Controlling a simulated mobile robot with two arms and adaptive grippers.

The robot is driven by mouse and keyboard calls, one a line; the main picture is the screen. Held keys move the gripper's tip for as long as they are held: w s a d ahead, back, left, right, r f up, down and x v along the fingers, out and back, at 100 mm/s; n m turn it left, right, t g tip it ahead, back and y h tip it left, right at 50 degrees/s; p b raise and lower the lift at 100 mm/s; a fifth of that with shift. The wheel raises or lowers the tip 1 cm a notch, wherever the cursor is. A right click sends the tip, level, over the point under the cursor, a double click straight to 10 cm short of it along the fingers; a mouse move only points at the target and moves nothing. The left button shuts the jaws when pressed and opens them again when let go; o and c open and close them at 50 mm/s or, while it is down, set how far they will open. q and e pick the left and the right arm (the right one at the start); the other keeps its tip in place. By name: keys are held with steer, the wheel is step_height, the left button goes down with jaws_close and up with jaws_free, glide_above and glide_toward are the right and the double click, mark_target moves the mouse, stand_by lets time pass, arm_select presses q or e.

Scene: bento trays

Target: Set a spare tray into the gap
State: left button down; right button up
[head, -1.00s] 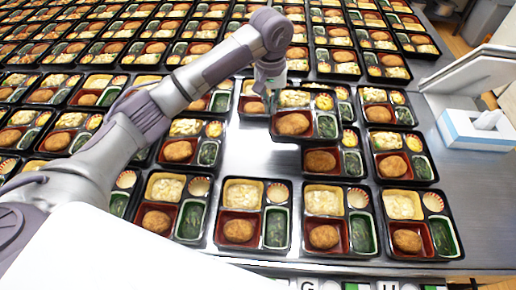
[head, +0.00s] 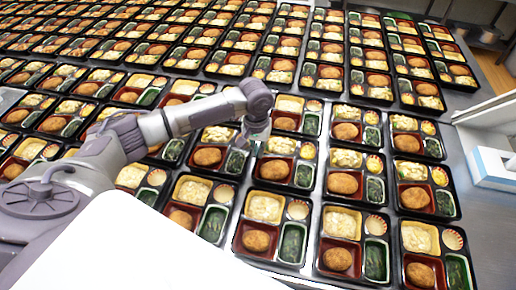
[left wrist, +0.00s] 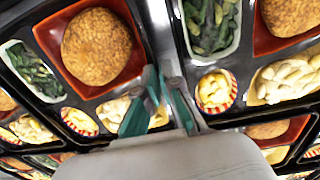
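The spare tray (head: 303,176) is a black bento box with rice, egg, a brown croquette and greens. In the head view it sits in the former gap, in line with the trays on both sides, level as far as I can see. My left gripper (head: 243,142) is at its upper left edge. In the left wrist view this tray (left wrist: 45,31) is on the left. The fingers (left wrist: 159,80) are close together with the tray's rim between them, apparently shut on it. Whether the base fully rests on the metal is hidden. My right gripper is not in view.
The neighbouring tray (head: 230,174) stands close on the left and another (head: 372,188) close on the right. Trays fill the metal table in tight rows, with narrow strips between. A bare strip of table (head: 478,205) and a white-and-blue box (head: 492,165) are at the right.

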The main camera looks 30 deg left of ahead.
arm_select(q)
steer(key=shift+f, duration=0.15)
steer(key=c, duration=1.6)
jaws_free()
step_height(320, 180, up, 12)
steer(key=b, duration=0.1)
steer(key=shift+a, duration=0.15)
steer(key=shift+s, duration=0.1)
